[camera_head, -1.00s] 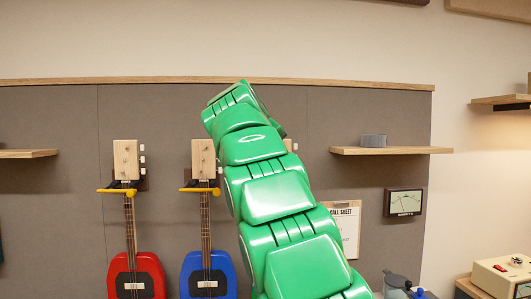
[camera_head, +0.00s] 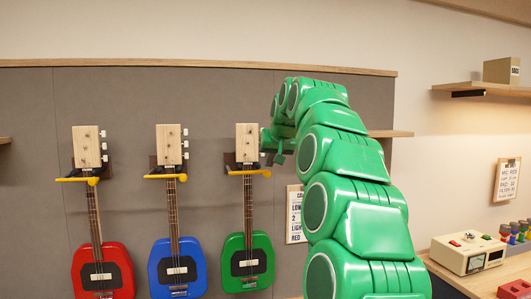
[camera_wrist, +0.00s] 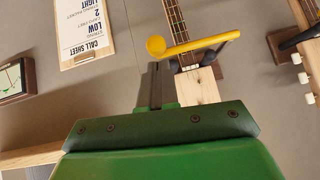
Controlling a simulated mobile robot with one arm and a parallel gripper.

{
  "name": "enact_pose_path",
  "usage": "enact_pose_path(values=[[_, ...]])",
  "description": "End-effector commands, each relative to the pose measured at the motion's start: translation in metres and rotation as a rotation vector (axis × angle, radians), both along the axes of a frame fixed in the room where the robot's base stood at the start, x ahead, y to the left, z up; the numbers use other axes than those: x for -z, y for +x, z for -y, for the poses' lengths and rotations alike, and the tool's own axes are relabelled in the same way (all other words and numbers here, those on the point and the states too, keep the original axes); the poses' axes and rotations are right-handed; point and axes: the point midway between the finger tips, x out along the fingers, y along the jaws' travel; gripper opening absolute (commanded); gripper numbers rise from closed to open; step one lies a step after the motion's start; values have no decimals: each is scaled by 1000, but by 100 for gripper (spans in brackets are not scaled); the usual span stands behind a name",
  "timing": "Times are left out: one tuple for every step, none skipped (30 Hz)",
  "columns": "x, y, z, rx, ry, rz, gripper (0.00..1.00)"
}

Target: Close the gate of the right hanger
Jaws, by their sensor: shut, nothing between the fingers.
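The right hanger (camera_head: 239,163) holds the green guitar (camera_head: 248,262) by its pale wooden headstock (camera_head: 247,141). Its yellow gate (camera_head: 249,172) runs roughly level in front of the neck. In the wrist view, which is upside down, the yellow gate (camera_wrist: 205,43) has a round knob at its left end. I cannot tell whether the gate is latched. My gripper (camera_head: 277,158) is just right of the headstock, near the gate's knobbed end. In the wrist view my gripper's fingers (camera_wrist: 155,82) are together and empty, below the knob, with a small apparent gap.
A blue guitar (camera_head: 178,264) and a red guitar (camera_head: 103,272) hang to the left, each with a yellow gate. A call sheet (camera_head: 296,214) is on the panel to the right. A wooden shelf (camera_head: 390,134) sticks out behind my arm. A cream device (camera_head: 467,254) stands at far right.

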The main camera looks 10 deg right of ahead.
Motion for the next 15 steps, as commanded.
enact_pose_path(values=[[3, 0, 1, -1, 26, -1, 0], [5, 0, 1, 0, 40, -1, 0], [7, 0, 2, 0, 58, -1, 0], [8, 0, 3, 0, 69, -1, 0], [9, 0, 4, 0, 81, 0, 0], [10, -1, 4, 0, 93, 0, 0], [11, -1, 5, 0, 100, 0, 0], [12, -1, 5, 0, 107, 0, 0], [12, -1, 5, 0, 115, 0, 0], [13, -1, 5, -1, 120, 0, 0], [13, -1, 5, -1, 124, 0, 0], [14, -1, 5, -1, 128, 0, 0], [14, -1, 5, -1, 131, 0, 0], [15, -1, 5, -1, 133, 0, 0], [15, -1, 5, -1, 134, -1, 0]])
